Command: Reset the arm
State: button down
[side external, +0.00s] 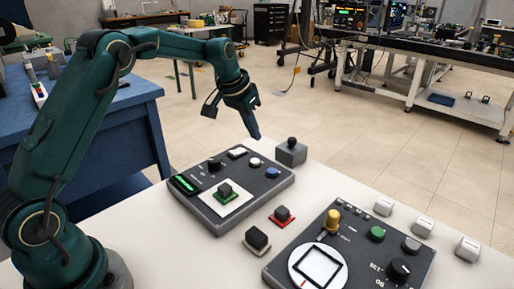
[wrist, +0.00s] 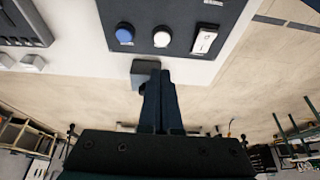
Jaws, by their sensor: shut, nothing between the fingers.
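My gripper (side external: 256,134) is shut and empty. It hangs above the far edge of the white table, over the rear of the left control panel (side external: 222,219). In the wrist view the closed fingers (wrist: 161,85) reach toward the table edge and partly hide a small grey box (wrist: 145,68). In the side view that grey box (side external: 291,155), with a dark round knob on top, stands just right of and below my fingertips. I cannot tell the exact gap between them.
The left panel carries a dark cube on a green-edged square (side external: 225,190). Dark cubes on a red base (side external: 282,214) and a pale base (side external: 257,240) sit between the panels. A second panel (side external: 340,236) has a yellow knob (side external: 331,219). Pale blocks (side external: 467,249) line the right. Air above is clear.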

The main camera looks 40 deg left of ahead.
jog(key=s+d+r+m+t, duration=0.1)
jog(key=s+d+r, duration=0.3)
jog(key=s+r, duration=0.25)
jog(key=s+d+r+t, duration=0.2)
jog(key=s+d+r, duration=0.1)
jog(key=s+r, duration=0.3)
jog(key=s+d+f+g, duration=0.1)
jog(key=s+f, duration=0.2)
jog(key=s, duration=0.5)
jog(key=s+d+f+n+g, duration=0.1)
jog(key=s+f, duration=0.3)
jog(key=s, duration=0.3)
jog(key=shift+s+f, duration=0.2)
jog(key=shift+s, duration=0.15)
